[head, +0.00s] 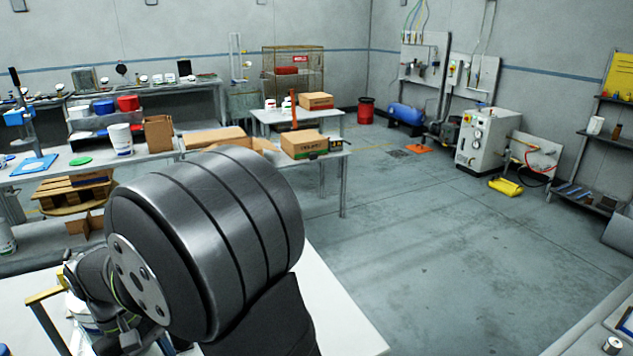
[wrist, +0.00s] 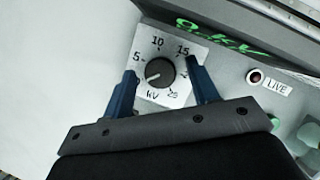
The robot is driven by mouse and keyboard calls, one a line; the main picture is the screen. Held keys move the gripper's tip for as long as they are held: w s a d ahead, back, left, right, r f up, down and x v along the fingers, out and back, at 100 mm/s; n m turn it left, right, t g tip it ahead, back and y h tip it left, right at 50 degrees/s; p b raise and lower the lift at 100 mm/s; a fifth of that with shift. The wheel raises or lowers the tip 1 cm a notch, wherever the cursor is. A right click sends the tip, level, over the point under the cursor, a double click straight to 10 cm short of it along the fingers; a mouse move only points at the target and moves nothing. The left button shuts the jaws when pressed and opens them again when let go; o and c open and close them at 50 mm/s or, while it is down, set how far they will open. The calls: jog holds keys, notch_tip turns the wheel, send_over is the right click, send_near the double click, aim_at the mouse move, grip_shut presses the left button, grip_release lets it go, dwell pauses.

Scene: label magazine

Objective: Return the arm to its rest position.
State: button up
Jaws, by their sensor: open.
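In the wrist view my gripper (wrist: 161,69) has its two blue fingers apart, one on each side of a round dark knob (wrist: 157,75). The knob sits on a pale square dial plate (wrist: 145,50) marked 5, 10, 15, 25 and kV; one number is partly covered by the right finger. The knob's white mark points to the lower left, below the 5. I cannot tell whether the fingers touch the knob. In the head view my large dark arm link fills the lower left, and I cannot make out the gripper there.
The dial is on a grey housing (wrist: 234,75) with a LIVE label (wrist: 277,87) beside a small round indicator (wrist: 255,76). A white table (head: 335,315) lies under my arm. Benches with boxes (head: 304,145) stand behind; the floor (head: 430,240) to the right is clear.

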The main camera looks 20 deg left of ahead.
jog(key=m+g, duration=0.1)
jog(key=m, duration=0.1)
jog(key=m+g, duration=0.1)
jog(key=m, duration=0.1)
jog(key=shift+w+m+y, duration=0.15)
jog(key=shift+m+y, duration=0.15)
jog(key=shift+m, duration=0.1)
dwell(0.9)
